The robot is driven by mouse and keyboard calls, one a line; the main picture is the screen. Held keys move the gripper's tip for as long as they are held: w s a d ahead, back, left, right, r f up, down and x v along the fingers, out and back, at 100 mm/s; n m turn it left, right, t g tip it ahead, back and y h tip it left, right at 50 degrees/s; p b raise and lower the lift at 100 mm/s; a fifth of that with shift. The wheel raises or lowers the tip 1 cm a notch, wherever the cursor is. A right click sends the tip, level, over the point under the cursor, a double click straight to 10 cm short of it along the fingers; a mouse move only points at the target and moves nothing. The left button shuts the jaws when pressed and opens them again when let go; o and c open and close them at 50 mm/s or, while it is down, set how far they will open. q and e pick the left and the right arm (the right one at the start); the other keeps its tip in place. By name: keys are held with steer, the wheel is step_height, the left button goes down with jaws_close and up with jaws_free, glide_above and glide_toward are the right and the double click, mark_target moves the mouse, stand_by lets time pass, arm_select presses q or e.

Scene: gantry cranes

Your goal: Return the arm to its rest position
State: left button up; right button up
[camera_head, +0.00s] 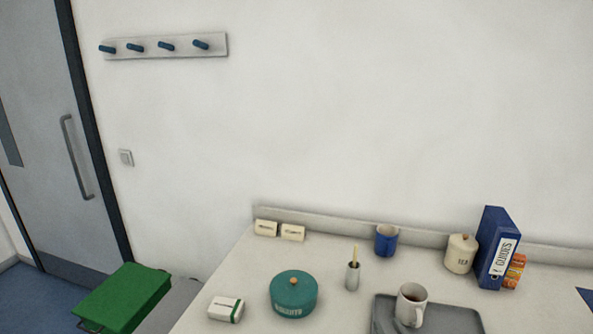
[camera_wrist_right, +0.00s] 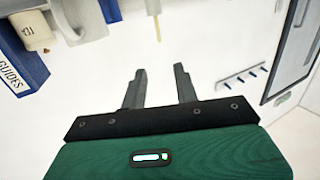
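My right gripper (camera_wrist_right: 160,70) shows in the right wrist view, above the green wrist housing. Its two dark fingers stand apart with only white wall between them, so it is open and empty. The view is upside down, with counter items along its top edge. I see no part of either gripper in the head view. My left gripper is out of view.
The counter (camera_head: 228,278) holds a teal tin (camera_head: 293,296), a grey tray (camera_head: 455,318) with a white mug (camera_head: 411,306), a blue mug (camera_head: 386,241), a tea canister (camera_head: 460,255) and a blue binder (camera_head: 493,250). A green box (camera_head: 125,298) stands left. Wall hooks (camera_head: 165,46) are high left.

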steer(key=s+d+f+g+h, duration=0.1)
steer(key=s+f+g, duration=0.4)
steer(key=s, duration=0.4)
steer(key=s+d+f+g, duration=0.1)
steer(key=s+f+g, duration=0.3)
steer(key=s, duration=0.5)
steer(key=s+d+f+g+h, duration=0.1)
steer(key=s+f+g, duration=0.4)
steer(key=s, duration=0.3)
step_height(320, 180, down, 31)
steer(key=s, duration=0.1)
steer(key=s+d+f+g, duration=0.2)
steer(key=s+d+f, duration=0.1)
steer(key=s+f, duration=1.5)
steer(key=shift+s+f+n, duration=0.4)
steer(key=shift+f, duration=0.2)
